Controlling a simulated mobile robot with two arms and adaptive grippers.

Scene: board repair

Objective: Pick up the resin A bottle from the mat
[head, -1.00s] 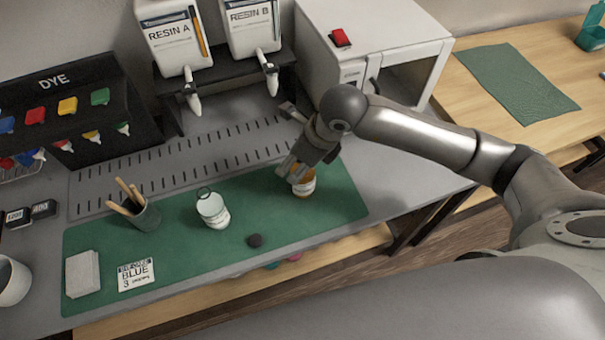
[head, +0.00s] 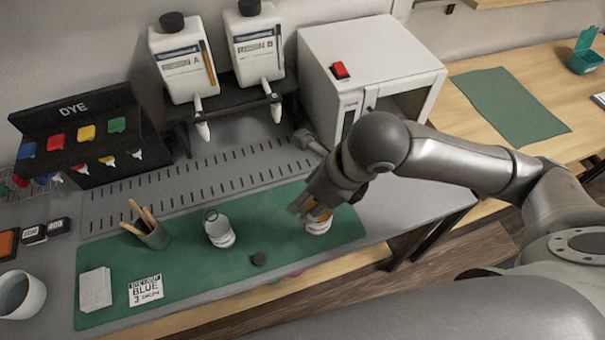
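An amber bottle with a white label (head: 318,226) is at the right part of the green mat (head: 190,268). My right gripper (head: 305,209) is at its upper left, with fingers against or just in front of its upper part. The gripper hides the bottle's top, and I cannot tell whether the fingers are closed on it. A clear bottle with a white label (head: 219,232) stands upright near the mat's middle. I cannot read either bottle's label, so which is resin A is unclear. My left gripper is not in view.
A small dark disc (head: 259,259) lies between the bottles. A cup of wooden sticks (head: 150,236), a white pad (head: 95,289) and a BLUE card (head: 145,290) are at the left. Resin dispensers (head: 183,65) and a white cabinet (head: 350,45) stand behind.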

